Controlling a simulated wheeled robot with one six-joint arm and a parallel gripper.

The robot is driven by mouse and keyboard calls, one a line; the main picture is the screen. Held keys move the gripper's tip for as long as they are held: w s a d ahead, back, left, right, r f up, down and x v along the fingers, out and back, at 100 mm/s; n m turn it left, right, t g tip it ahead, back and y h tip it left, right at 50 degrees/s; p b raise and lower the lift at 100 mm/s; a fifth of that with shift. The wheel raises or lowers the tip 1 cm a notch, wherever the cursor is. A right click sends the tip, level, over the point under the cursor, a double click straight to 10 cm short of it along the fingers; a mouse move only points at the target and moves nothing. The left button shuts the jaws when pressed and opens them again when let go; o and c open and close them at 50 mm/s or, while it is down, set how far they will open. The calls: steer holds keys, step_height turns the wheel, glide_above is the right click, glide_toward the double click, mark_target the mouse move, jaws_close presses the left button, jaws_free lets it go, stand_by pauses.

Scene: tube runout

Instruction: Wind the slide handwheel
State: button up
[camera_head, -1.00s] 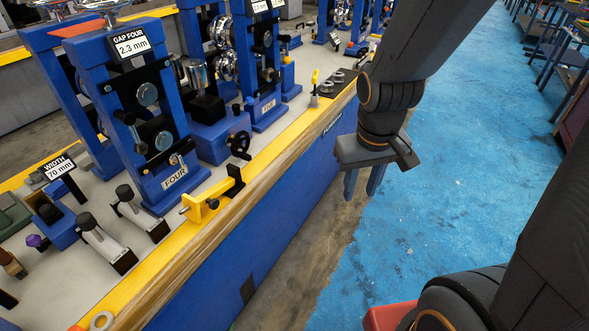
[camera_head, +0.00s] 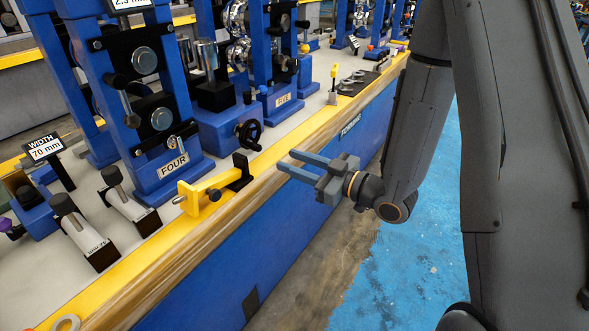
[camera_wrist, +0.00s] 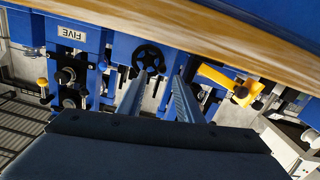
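The slide handwheel is a small black wheel (camera_head: 249,134) on the front of a blue slide block (camera_head: 217,130), between the stands marked FOUR and FIVE. In the wrist view the black handwheel (camera_wrist: 149,58) shows just beyond my fingertips, near the left one. My gripper (camera_head: 287,161) is open and empty, its two fingers apart and pointing left toward the bench edge. In the head view it is to the right of and below the handwheel, apart from it. In the wrist view the open gripper (camera_wrist: 168,80) reaches up from the bottom.
A yellow bracket with a black end (camera_head: 208,193) stands on the bench edge left of my gripper. The wooden bench edge (camera_head: 300,138) lies between my gripper and the handwheel. Stand FOUR (camera_head: 158,180) and stand FIVE (camera_head: 283,104) flank the block. Blue floor (camera_head: 400,270) is open at right.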

mark_target(261, 149)
steer(key=shift+y, duration=0.3)
steer(key=shift+b+x, duration=0.9)
steer(key=shift+x, duration=4)
steer(key=shift+s+a+r, duration=0.15)
steer(key=shift+a, duration=0.05)
jaws_close()
